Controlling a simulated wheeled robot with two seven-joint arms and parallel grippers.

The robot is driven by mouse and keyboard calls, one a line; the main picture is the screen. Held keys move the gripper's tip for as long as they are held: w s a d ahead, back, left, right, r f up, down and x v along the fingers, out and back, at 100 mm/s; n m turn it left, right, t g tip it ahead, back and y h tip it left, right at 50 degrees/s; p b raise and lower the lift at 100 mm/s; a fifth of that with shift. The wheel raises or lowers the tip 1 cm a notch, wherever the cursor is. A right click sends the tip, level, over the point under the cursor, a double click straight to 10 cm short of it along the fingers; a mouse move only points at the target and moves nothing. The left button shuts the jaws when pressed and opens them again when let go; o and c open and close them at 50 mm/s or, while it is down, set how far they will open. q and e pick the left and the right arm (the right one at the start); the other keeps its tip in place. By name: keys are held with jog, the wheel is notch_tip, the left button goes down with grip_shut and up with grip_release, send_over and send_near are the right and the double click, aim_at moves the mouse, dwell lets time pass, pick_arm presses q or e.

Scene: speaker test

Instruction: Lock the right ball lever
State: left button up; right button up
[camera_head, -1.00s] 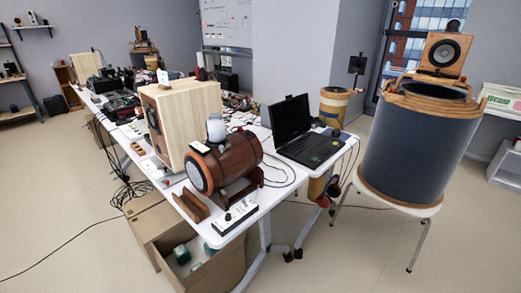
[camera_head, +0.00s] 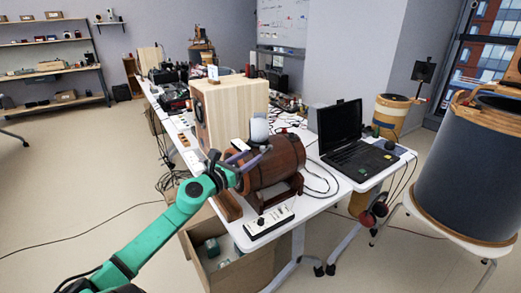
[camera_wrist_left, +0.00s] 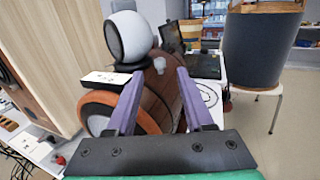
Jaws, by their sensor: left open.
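My left gripper (camera_head: 249,157) reaches in from the left in the head view, its purple fingers apart at the near side of a brown wooden barrel (camera_head: 283,165). In the left wrist view, the open fingers (camera_wrist_left: 160,72) point at the barrel, with nothing clearly held between them. A small pale knob-like thing (camera_wrist_left: 160,65) shows between the fingertips, too small to identify. A white and dark ball-shaped speaker (camera_head: 259,130) sits on top of the barrel; it also shows in the left wrist view (camera_wrist_left: 128,38). I cannot make out a right ball lever. My right gripper is not in view.
A large wooden speaker box (camera_head: 238,104) stands left of the barrel on the white table. A power strip (camera_head: 268,222) lies in front, and a laptop (camera_head: 345,140) is to the right. A large dark drum (camera_head: 468,175) stands at far right. Cables lie around the table.

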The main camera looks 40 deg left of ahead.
aim_at(261, 149)
pick_arm(q)
jog(key=w, duration=0.4)
jog(key=shift+w+a, duration=0.15)
jog(key=shift+w, duration=0.25)
jog(key=shift+c, duration=0.3)
